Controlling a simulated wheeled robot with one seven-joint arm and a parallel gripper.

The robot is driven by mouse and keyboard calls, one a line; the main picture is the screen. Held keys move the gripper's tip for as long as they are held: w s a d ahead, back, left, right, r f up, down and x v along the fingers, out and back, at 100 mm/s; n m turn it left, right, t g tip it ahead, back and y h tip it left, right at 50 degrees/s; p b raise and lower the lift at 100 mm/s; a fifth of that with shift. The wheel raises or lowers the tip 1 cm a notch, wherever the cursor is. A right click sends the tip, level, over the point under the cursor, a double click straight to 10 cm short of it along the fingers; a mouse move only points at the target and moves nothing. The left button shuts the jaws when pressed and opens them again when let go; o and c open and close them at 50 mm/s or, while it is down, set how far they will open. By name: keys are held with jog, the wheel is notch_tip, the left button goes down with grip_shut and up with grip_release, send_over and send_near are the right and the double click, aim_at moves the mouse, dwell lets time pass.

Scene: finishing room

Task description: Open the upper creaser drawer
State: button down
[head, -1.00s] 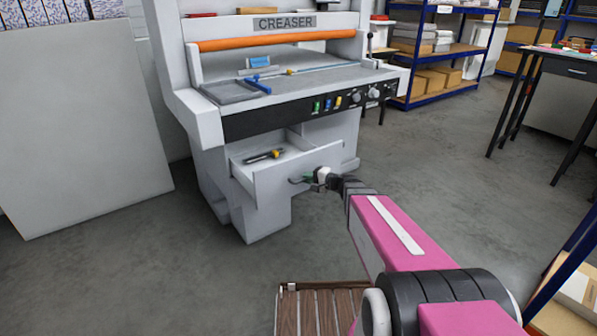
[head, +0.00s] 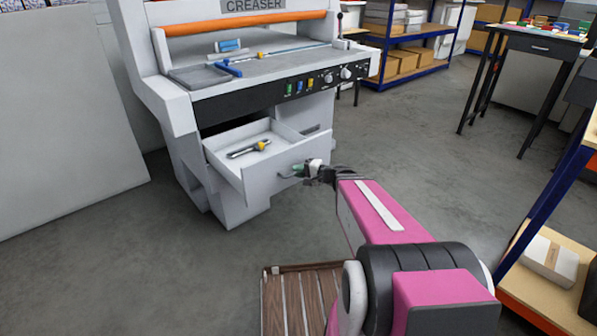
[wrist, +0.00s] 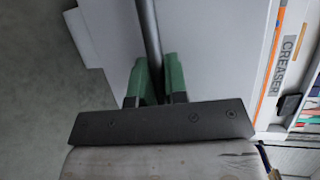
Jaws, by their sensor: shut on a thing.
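The creaser (head: 180,95) is a white machine with an orange roller bar and a black control strip. In the wrist view the green fingers of my gripper (wrist: 157,80) are shut on the grey bar handle (wrist: 149,35), one on each side. The handle runs between them in front of the pale drawer front (wrist: 205,50).
A blue tool (head: 228,67) lies on the creaser's bed. A large pale panel (head: 65,130) leans at the left. A blue-framed shelf (head: 555,200) stands close at the right, and a table (head: 535,48) stands behind. Open grey floor lies between.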

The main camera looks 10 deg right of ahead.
jog(key=c, duration=1.2)
grip_release()
jog(key=shift+o, duration=0.2)
jog(key=v, duration=1)
jog(key=shift+s+d, duration=0.2)
jog(key=shift+d, duration=0.15)
